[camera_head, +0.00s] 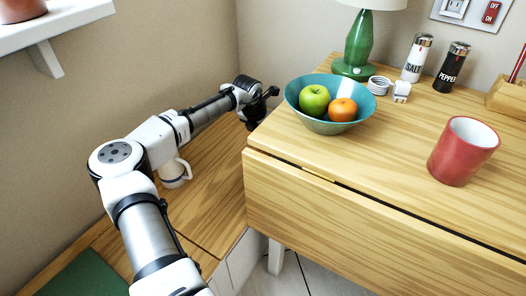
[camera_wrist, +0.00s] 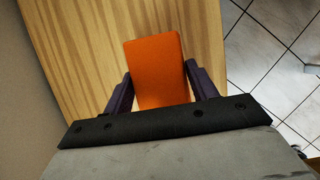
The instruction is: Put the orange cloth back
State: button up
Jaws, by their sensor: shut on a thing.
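The orange cloth (camera_wrist: 155,68) shows in the wrist view as a flat orange rectangle between the two fingers of my gripper (camera_wrist: 158,85). My gripper is shut on it, and the cloth reaches out past the fingertips over a wooden surface (camera_wrist: 90,45). I cannot tell whether the cloth touches that surface. In the head view my gripper (camera_head: 262,100) is at the far left corner of the wooden table, by its edge. The cloth is not visible there.
A teal bowl (camera_head: 312,119) with a green apple (camera_head: 314,99) and an orange (camera_head: 342,109) stands near the table's left edge. A green lamp (camera_head: 360,45), salt shaker (camera_head: 416,58), pepper shaker (camera_head: 451,67) and red cup (camera_head: 463,151) stand on the table. A lower wooden bench (camera_head: 215,195) lies left.

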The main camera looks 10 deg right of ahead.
jog(key=shift+f+b, duration=0.85)
jog(key=shift+f, duration=1.95)
jog(key=shift+f, duration=0.2)
jog(key=o, duration=0.9)
jog(key=shift+o, duration=0.2)
jog(key=shift+r, duration=0.15)
jog(key=p+v, duration=0.2)
jog(key=v, duration=1)
jog(key=shift+p, duration=0.4)
